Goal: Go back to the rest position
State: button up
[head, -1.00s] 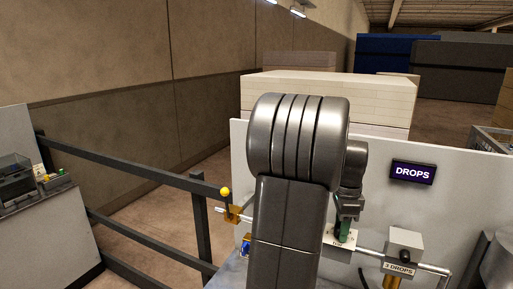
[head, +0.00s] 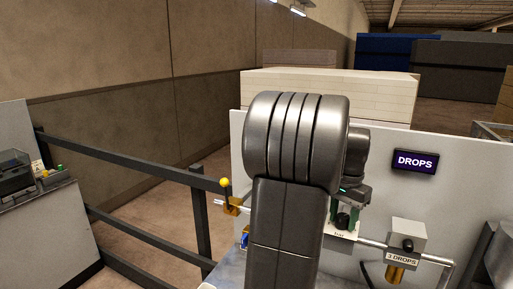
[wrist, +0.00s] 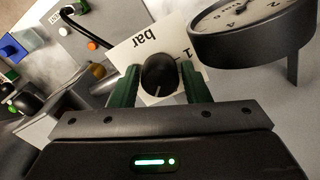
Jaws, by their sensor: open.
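My gripper (wrist: 160,88) is open in the wrist view, with green fingers on either side of a round black knob (wrist: 159,74). I cannot tell whether the fingers touch the knob. The knob stands on a white plate (wrist: 126,50) lettered "bar". In the head view my gripper (head: 346,204) is partly hidden behind my arm, just above the black knob (head: 343,221). No rest position is marked in either view.
A dial gauge (wrist: 249,30) stands close at the right in the wrist view. In the head view, a pipe (head: 371,243) leads to a "3 DROPS" box (head: 405,236) below a DROPS sign (head: 414,161). A dark railing (head: 130,160) runs at left.

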jog(key=shift+n+b, duration=1.1)
jog(key=shift+n, duration=1.2)
